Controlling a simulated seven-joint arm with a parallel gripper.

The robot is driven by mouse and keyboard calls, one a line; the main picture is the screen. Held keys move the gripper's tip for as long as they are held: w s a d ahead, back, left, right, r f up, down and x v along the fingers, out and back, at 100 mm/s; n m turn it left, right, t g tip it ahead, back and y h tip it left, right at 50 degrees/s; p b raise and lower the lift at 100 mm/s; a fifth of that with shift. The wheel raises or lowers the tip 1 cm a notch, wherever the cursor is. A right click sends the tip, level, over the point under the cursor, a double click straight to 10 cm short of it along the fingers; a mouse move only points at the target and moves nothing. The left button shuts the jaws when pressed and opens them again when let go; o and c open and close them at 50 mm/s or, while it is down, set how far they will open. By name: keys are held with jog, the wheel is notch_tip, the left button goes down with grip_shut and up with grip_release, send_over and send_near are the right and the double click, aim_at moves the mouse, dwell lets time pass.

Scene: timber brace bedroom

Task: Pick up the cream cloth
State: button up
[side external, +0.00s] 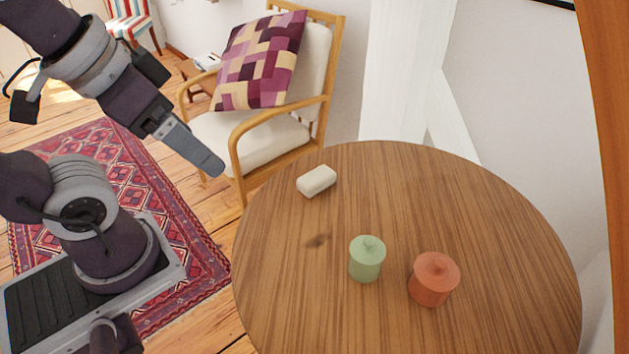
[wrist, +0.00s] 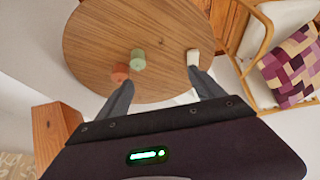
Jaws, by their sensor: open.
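The cream cloth (side external: 316,181) is a small, rounded, block-like bundle lying near the far left edge of the round wooden table (side external: 470,190). In the wrist view the cloth (wrist: 193,57) shows near the table's right edge, just beyond the tip of the right finger. My gripper (side external: 215,170) is in the air to the left of the table, apart from the cloth. In the wrist view my gripper (wrist: 160,80) has its two fingers spread wide with nothing between them.
A green lidded jar (side external: 367,259) and a terracotta lidded jar (side external: 434,279) stand on the table, right of and nearer than the cloth. A wooden armchair (side external: 240,140) with a patchwork cushion (side external: 262,60) stands behind the table's left side. White timber braces (side external: 405,80) rise behind it.

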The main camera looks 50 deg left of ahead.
jog(key=shift+o, duration=0.4)
jog(key=shift+w, duration=0.1)
jog(key=g, duration=0.6)
send_over(317, 175)
jog(key=f, duration=3)
jog(key=shift+w+f, duration=0.3)
jog(key=shift+w, duration=0.1)
jog(key=f, duration=0.4)
jog(key=s+f, duration=0.1)
jog(key=f, duration=0.2)
jog(key=shift+f, duration=0.1)
jog(key=c, duration=1.6)
notch_tip(317, 175, up, 10)
jog(key=shift+r, duration=0.1)
